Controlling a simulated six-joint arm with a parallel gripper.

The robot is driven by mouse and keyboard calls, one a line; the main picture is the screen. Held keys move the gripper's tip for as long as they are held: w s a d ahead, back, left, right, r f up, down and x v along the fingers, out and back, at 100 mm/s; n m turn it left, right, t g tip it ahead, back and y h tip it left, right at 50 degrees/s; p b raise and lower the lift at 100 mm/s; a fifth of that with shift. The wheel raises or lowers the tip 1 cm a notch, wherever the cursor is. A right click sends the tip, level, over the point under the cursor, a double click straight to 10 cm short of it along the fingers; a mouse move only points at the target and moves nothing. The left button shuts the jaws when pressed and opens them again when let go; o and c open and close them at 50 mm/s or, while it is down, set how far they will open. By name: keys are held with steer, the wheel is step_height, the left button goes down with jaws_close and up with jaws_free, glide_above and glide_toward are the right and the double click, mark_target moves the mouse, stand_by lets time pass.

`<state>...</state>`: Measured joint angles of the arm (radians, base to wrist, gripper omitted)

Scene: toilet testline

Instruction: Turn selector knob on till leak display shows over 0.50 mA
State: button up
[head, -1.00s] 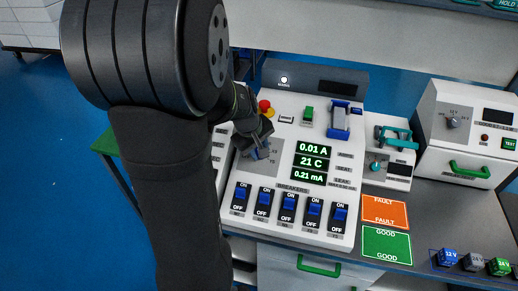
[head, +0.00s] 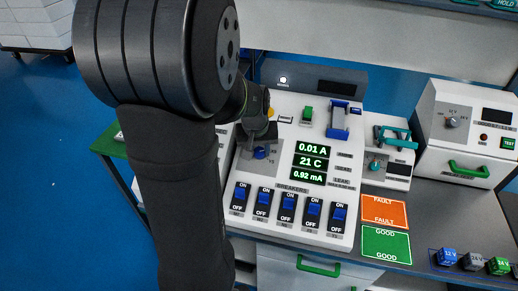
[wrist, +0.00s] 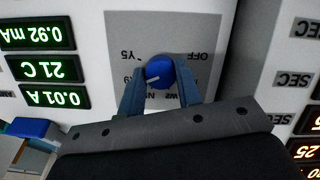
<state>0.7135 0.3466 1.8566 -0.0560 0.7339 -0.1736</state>
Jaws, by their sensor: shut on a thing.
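The blue selector knob (head: 260,152) sits on a grey plate on the white sloped test panel. My gripper (head: 261,145) is at the knob; in the wrist view its two blue-grey fingers (wrist: 159,84) are shut on either side of the knob (wrist: 160,70). The knob's white pointer mark points left in the wrist view, on the side of the Y5 label and away from OFF. Fingers and wrist hide some labels.
Displays above it read 21 C (head: 313,162) and 0.01 A (head: 314,148). A row of blue breaker switches (head: 287,204) lies below the knob. Orange FAULT (head: 385,211) and green GOOD (head: 386,245) plates lie at right. Open blue floor is at left.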

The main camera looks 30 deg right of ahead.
stand_by(0.5)
steer(key=o, duration=1)
steer(key=v, duration=1.7)
steer(key=shift+r, duration=0.25)
steer(key=shift+f, duration=0.15)
steer(key=x, duration=1.7)
steer(key=shift+f, duration=0.15)
